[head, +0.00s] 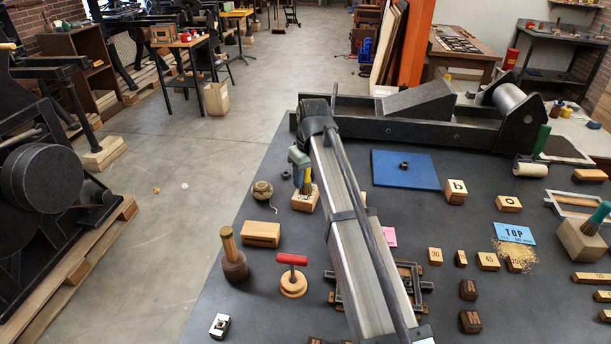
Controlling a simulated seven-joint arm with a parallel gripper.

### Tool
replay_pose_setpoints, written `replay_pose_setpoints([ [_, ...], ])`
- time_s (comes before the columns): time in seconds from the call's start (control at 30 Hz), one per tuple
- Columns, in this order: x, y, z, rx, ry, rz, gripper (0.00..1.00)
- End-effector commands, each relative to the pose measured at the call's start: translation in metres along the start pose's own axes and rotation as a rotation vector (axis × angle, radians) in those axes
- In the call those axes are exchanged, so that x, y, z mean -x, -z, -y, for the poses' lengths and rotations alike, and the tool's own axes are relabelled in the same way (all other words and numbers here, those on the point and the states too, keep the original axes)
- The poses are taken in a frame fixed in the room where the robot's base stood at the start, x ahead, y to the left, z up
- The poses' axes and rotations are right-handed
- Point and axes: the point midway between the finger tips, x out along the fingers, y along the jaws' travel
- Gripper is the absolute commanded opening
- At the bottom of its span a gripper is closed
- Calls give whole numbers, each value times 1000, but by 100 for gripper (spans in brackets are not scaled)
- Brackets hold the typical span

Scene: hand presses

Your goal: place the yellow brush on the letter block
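The yellow brush (307,183) shows as a small yellow tuft, upright, at a wooden block (304,202) left of my arm. My gripper (301,179) points down right at the brush, and its finger ends overlap the brush in this view. Whether the fingers are open or shut on the brush cannot be made out. A letter block marked "b" (456,191) stands on the dark table right of the blue mat. Another, marked "o" (508,203), stands further right. My arm hides the table's middle strip.
A blue mat (405,170) with a small nut lies behind. A black press bed (420,128) spans the table's far side. Number blocks (488,262) lie front right.

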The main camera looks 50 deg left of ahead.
Motion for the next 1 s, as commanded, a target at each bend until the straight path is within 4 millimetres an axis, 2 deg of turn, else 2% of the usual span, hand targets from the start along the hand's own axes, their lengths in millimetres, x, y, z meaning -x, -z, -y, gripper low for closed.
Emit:
replay_pose_setpoints([
  [0.03, 0, 0, 0, 0, 0, 0, 47],
  [0.13, 0, 0, 0, 0, 0, 0, 56],
  [0.37, 0, 0, 0, 0, 0, 0, 56],
  [0.53, 10, 1, 0, 0, 0, 0, 56],
  [1.0, 91, 1, -1, 0, 0, -1, 56],
])
